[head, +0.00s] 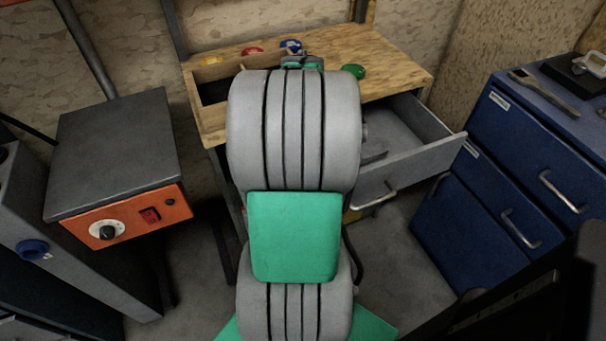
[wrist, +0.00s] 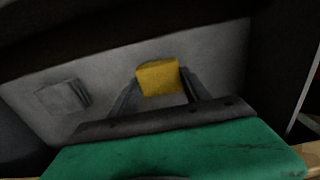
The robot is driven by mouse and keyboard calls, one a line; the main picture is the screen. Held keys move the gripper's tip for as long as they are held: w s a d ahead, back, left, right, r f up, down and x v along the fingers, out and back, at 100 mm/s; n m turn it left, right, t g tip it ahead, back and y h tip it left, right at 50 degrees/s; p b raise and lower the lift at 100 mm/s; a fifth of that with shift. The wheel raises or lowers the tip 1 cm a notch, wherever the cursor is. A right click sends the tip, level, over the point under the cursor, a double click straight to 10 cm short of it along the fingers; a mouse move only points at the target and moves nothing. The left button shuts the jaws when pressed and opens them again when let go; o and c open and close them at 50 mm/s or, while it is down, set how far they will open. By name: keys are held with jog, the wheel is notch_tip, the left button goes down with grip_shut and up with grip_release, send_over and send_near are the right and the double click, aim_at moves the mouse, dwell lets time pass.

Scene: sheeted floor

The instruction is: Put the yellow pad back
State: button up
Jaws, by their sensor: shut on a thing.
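The yellow pad (wrist: 158,77) is a small block between my gripper's fingers in the wrist view. My gripper (wrist: 161,88) is shut on it. The pad is in front of a plain grey surface, and I cannot tell whether it touches that surface. In the head view my own arm hides the fingers and the pad. The wooden workbench (head: 390,83) has an open grey drawer (head: 425,155) on its right side.
A grey block (wrist: 63,96) shows left of the pad in the wrist view. Red (head: 252,51), blue (head: 290,45), yellow (head: 211,60) and green (head: 353,71) items sit on the bench. A blue cabinet (head: 500,150) stands right, an orange-fronted box (head: 125,215) left.

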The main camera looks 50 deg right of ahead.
jog(key=shift+f, duration=2)
jog(key=o, duration=1.2)
jog(key=shift+r, duration=0.1)
notch_tip(320, 180, up, 12)
jog(key=shift+r+p, duration=0.1)
jog(key=shift+p, duration=0.6)
jog(key=shift+w+a, duration=0.1)
jog(key=shift+a, duration=0.05)
jog(key=w+a+n+t, duration=0.15)
jog(key=w+a, duration=0.25)
jog(key=a, duration=0.5)
jog(key=w+a+n+g, duration=0.1)
jog(key=w+a+n, duration=0.15)
jog(key=a, duration=0.65)
jog(key=s+a+f+n+t, duration=0.1)
jog(key=a+f+n, duration=0.1)
jog(key=a, duration=1.1)
jog(key=shift+s+a+f+t, duration=0.25)
jog(key=shift+a+f+t, duration=0.1)
jog(key=shift+f, duration=0.25)
